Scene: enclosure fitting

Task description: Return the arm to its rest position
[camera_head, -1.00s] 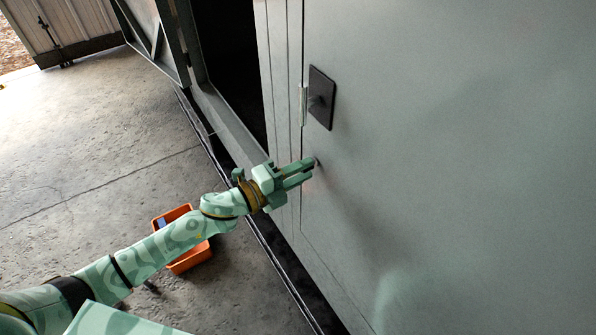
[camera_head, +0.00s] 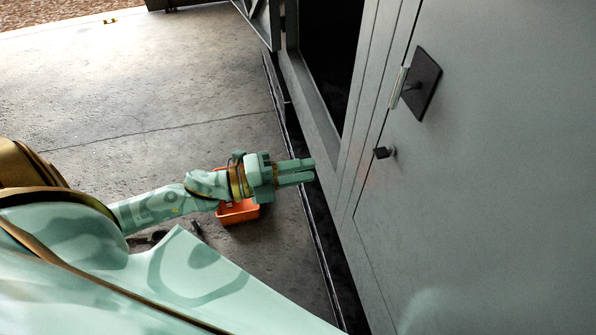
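My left arm comes in from the left, and its gripper (camera_head: 314,170) points right toward the grey enclosure (camera_head: 500,170). The gripper's two fingers lie close together with nothing visible between them. The fingertips are apart from the small dark knob (camera_head: 384,153) on the enclosure's closed door, to the left of it in the picture. My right gripper is not in view.
A dark square plate with a handle (camera_head: 422,84) is on the door above the knob. An open bay (camera_head: 332,50) is left of the door. An orange bin (camera_head: 238,213) sits on the concrete floor, partly hidden by my arm.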

